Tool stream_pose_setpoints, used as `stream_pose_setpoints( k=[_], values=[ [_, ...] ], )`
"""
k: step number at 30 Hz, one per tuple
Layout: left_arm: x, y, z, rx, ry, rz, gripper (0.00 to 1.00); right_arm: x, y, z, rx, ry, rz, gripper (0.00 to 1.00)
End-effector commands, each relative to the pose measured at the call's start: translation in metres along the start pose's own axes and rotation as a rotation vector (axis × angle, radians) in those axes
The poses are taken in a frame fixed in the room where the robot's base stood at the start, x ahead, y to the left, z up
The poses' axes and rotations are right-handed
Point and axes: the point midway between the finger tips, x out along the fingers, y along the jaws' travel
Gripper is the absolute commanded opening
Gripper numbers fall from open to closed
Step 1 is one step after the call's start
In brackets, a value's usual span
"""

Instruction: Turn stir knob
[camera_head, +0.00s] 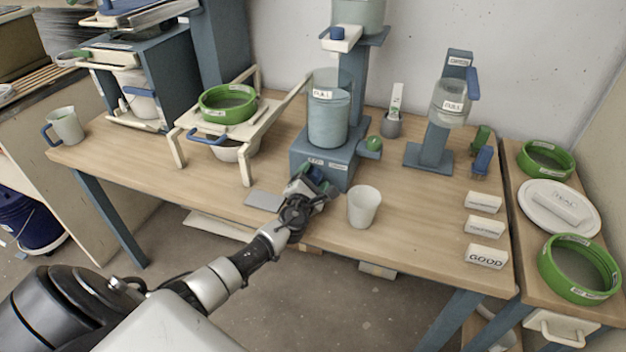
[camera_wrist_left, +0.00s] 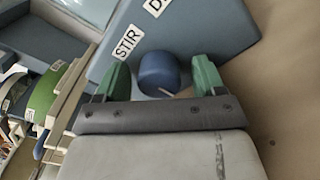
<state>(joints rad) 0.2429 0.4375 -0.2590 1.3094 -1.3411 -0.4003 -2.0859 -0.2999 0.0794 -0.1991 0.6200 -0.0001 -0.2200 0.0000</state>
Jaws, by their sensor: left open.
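The stir knob is a round blue knob (camera_wrist_left: 159,73) beside a white "STIR" label (camera_wrist_left: 126,45) on a blue-grey base, seen in the left wrist view. In the head view that base (camera_head: 325,160) stands on the table under a clear blue-grey bucket labelled "FULL" (camera_head: 328,118). My left gripper (camera_wrist_left: 160,80) is open, with its green fingertips on either side of the blue knob. Whether the fingers touch it cannot be told. In the head view my left gripper (camera_head: 314,184) is at the front of the base and hides the knob. My right gripper is not in view.
A white cup (camera_head: 363,206) stands just right of my left gripper. A green knob (camera_head: 374,144) sticks out at the base's right side. A grey plate (camera_head: 264,200) lies left of the gripper. White label blocks, one reading "GOOD" (camera_head: 486,256), line the table's right side.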

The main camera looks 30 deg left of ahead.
Motion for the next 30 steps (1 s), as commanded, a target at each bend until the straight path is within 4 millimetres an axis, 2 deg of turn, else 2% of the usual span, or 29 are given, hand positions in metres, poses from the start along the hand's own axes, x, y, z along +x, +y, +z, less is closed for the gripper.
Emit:
stream_pose_setpoints(
  k=[4,12,14,23,30],
  values=[
    [-0.0002,0.0001,0.0001,-0.001,0.000,0.000,0.69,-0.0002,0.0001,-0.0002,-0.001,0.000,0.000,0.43],
    [-0.0003,0.0001,0.0001,-0.001,0.000,0.000,0.28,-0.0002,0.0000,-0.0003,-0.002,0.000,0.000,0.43],
    [-0.0004,0.0001,0.0001,-0.001,0.000,0.000,0.20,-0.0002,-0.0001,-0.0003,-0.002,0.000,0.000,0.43],
    [-0.0005,-0.0001,-0.0002,-0.040,0.001,-0.001,0.20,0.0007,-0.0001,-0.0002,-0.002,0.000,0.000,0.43],
    [-0.0005,-0.0001,-0.0007,-0.178,0.005,-0.004,0.20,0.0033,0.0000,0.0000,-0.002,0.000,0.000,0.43]
  ],
)
